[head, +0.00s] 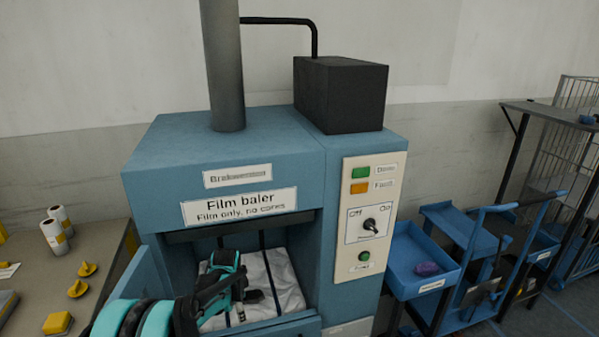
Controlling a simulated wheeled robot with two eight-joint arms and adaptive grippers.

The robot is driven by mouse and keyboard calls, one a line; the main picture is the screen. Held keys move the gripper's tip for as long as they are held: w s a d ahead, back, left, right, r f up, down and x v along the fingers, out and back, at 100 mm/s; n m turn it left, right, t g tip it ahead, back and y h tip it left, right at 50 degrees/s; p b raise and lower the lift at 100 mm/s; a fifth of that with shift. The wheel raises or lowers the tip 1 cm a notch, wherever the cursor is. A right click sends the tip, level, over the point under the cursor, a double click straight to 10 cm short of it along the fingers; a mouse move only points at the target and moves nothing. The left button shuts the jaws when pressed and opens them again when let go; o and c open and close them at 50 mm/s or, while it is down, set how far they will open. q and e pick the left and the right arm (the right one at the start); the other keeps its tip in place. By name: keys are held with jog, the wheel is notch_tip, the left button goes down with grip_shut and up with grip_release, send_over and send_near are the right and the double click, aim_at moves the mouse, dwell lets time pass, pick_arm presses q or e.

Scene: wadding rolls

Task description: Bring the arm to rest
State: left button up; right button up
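My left arm comes in from the lower left and reaches into the open chamber of the blue film baler (220,145). My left gripper (252,296), dark with teal parts, is over the white film (286,272) in the chamber. Its fingers are small and dark here, so I cannot tell whether they are open or shut, or whether they touch the film. My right gripper is not in view.
The baler's panel (370,205) has a black knob and a green button. A table (98,278) on the left holds white rolls (52,237) and yellow pieces.

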pick_arm(q)
jog(key=s+d+r+n+t, duration=0.15)
jog(key=s+r+n, duration=0.45)
jog(key=s+r, duration=0.9)
jog(key=s+n+t, duration=0.3)
jog(key=s+n, duration=0.2)
jog(key=s, duration=1)
jog(key=shift+s+d+n, duration=0.25)
jog(key=shift+s+n, duration=0.05)
jog(key=shift+n, duration=0.1)
